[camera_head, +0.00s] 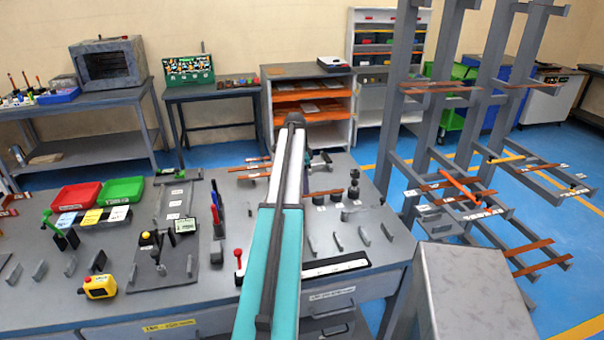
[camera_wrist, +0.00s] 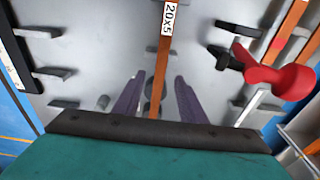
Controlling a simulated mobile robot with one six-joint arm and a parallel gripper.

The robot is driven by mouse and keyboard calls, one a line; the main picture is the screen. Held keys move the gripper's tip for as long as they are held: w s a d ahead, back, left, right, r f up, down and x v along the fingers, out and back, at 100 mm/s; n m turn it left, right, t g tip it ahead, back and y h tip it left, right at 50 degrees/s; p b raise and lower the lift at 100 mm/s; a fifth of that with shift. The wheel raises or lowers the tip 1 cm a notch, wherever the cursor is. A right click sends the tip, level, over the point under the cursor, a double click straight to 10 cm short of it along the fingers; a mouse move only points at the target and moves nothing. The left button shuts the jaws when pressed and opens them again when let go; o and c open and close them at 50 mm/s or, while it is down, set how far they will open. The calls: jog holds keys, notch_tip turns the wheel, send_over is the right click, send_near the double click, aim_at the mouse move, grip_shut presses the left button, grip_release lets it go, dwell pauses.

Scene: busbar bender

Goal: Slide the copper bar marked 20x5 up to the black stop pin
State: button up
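The copper bar (camera_wrist: 162,58) carries a white label (camera_wrist: 170,18) reading 20x5 in the wrist view. It runs from the top edge down between the fingers of my gripper (camera_wrist: 160,77). The two purple fingers stand apart, one on each side of the bar, with a gap on both sides. My gripper is open and holds nothing. Whether the fingertips are level with the bar or above it I cannot tell. The bar's upper end is out of view. I cannot make out the black stop pin for certain. In the head view my arm hides the gripper.
A black clamp with a red handle (camera_wrist: 272,78) stands right of the bar, near the right finger. Several grey upright plates (camera_wrist: 52,72) stand to the left. In the head view, a yellow box (camera_head: 100,287) and red (camera_head: 77,196) and green (camera_head: 120,190) trays lie on the left.

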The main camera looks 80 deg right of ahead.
jog(key=shift+s+f+p, duration=0.15)
jog(key=shift+f+p, duration=0.15)
jog(key=shift+f, duration=1.2)
jog(key=shift+d, duration=0.1)
grip_shut()
